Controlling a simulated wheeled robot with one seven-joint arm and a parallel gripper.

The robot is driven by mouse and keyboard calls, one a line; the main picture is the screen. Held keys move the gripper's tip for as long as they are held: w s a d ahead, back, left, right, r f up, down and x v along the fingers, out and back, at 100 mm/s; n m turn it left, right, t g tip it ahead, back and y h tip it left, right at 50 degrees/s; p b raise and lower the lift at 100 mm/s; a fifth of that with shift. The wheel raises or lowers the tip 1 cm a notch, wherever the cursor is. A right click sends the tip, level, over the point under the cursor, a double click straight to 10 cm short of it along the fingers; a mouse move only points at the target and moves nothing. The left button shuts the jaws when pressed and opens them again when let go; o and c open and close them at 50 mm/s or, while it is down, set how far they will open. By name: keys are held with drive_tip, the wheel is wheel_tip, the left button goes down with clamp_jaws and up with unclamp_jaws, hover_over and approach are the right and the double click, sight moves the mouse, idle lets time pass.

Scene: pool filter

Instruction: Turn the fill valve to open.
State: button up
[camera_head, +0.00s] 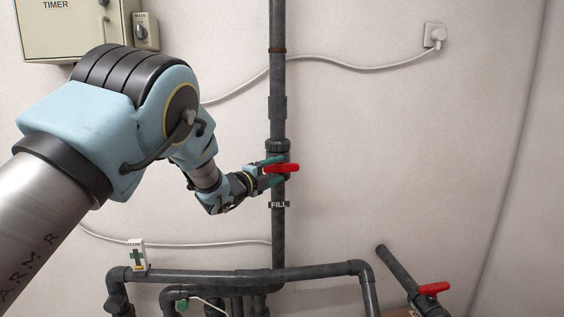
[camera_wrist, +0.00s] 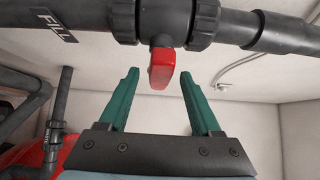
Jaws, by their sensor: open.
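The fill valve sits on a vertical dark grey pipe (camera_head: 278,110), above a "FILL" label (camera_head: 279,204). Its red handle (camera_head: 284,168) points sideways, across the pipe. In the wrist view the handle (camera_wrist: 161,68) sticks out from the valve body (camera_wrist: 165,22) toward my gripper. My gripper (camera_wrist: 158,73) is open, with one green finger on each side of the handle. A visible gap separates the handle from both fingers. In the head view my gripper (camera_head: 273,167) reaches the valve from the left, and its fingers partly overlap the handle.
Horizontal grey pipes (camera_head: 230,274) run below. Another red-handled valve (camera_head: 433,289) is at the lower right. A timer box (camera_head: 75,30) hangs at the upper left. A white cable (camera_head: 350,67) runs behind the pipe to a wall socket (camera_head: 434,36). The wall right of the valve is clear.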

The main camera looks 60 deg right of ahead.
sight(278, 169)
drive_tip(key=shift+s+d+p, duration=0.2)
drive_tip(key=shift+d+p, duration=0.25)
drive_tip(key=shift+d, duration=1.05)
clamp_jaws()
